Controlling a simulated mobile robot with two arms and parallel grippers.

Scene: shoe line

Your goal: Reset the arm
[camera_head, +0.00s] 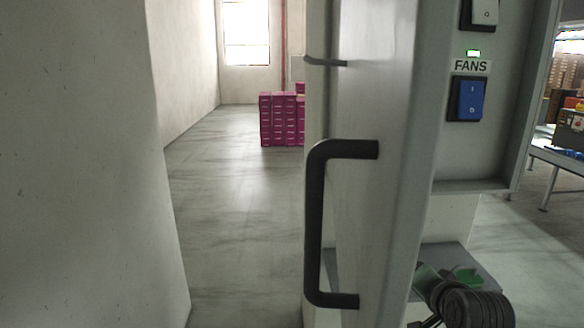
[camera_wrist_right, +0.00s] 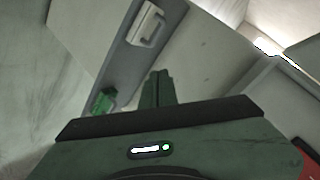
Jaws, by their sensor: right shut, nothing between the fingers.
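My right gripper (camera_wrist_right: 157,88) shows in the right wrist view, its two dark green fingers together with nothing between them. In the head view part of my right arm (camera_head: 478,308) shows at the lower right, below the control box; its fingertips are not clear there. A grey panel (camera_wrist_right: 122,62) lies beyond the fingers in the wrist view, with a white part (camera_wrist_right: 147,23) and a green part (camera_wrist_right: 103,100) on it. The fingers appear apart from both parts. My left gripper is not in view.
An open grey door (camera_head: 375,100) with a black handle (camera_head: 315,225) stands mid-view. A box labelled FANS has a blue switch (camera_head: 468,99) below a lit green lamp. A pale wall (camera_head: 80,160) fills the left. Pink boxes (camera_head: 282,120) stand far back; the floor between is clear.

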